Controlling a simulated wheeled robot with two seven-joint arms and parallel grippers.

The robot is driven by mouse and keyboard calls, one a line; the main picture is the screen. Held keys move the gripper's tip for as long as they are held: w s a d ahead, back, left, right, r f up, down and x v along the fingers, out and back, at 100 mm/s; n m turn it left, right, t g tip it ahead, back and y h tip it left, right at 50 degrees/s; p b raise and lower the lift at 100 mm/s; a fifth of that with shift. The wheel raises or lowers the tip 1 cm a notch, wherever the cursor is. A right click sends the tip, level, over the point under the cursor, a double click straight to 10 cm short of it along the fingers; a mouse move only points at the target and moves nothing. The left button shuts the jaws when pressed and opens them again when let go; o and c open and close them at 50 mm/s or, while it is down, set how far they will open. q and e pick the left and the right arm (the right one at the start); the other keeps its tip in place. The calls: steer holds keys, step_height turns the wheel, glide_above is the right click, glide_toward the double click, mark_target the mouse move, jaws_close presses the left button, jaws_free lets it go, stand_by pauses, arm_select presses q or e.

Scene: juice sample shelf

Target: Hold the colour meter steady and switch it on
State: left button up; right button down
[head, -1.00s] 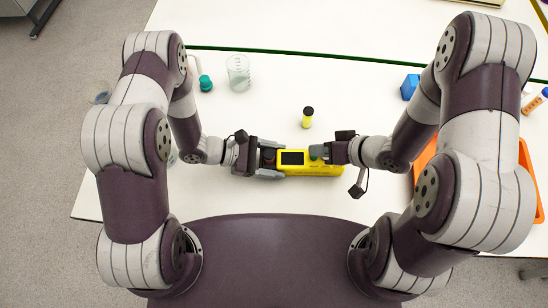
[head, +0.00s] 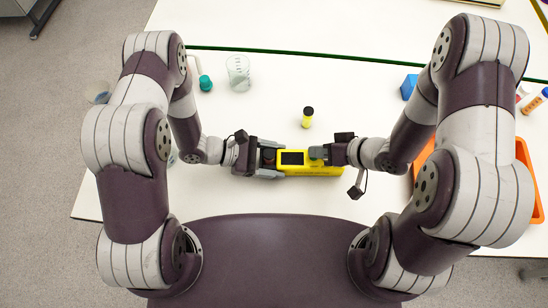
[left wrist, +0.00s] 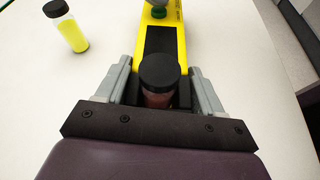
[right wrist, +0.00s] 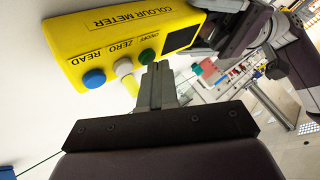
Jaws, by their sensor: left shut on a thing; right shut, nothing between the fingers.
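The yellow colour meter (head: 320,170) lies on the white table with its dark display facing up. My left gripper (head: 271,160) is shut on its left end; in the left wrist view its fingers flank a dark-capped vial (left wrist: 160,75) seated in the meter (left wrist: 178,40). The right wrist view shows the meter's face (right wrist: 115,30) with a blue READ button (right wrist: 94,78), a white ZERO button (right wrist: 123,67) and a green ON/OFF button (right wrist: 147,57). My right gripper (right wrist: 157,70) is shut and empty, its tips at the green button. I cannot tell whether they touch it.
A yellow vial with a black cap (head: 307,118) stands behind the meter. A glass beaker (head: 238,72) and a teal-capped item (head: 205,83) stand at the back left. A blue block (head: 409,86) and an orange tray (head: 525,160) are on the right. The table in front of the meter is clear.

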mark_target(317, 160)
stand_by(0.4)
steer(key=shift+r, duration=0.45)
step_height(317, 160, up, 6)
steer(key=shift+s, duration=0.15)
arm_select(q)
steer(key=o, duration=1.4)
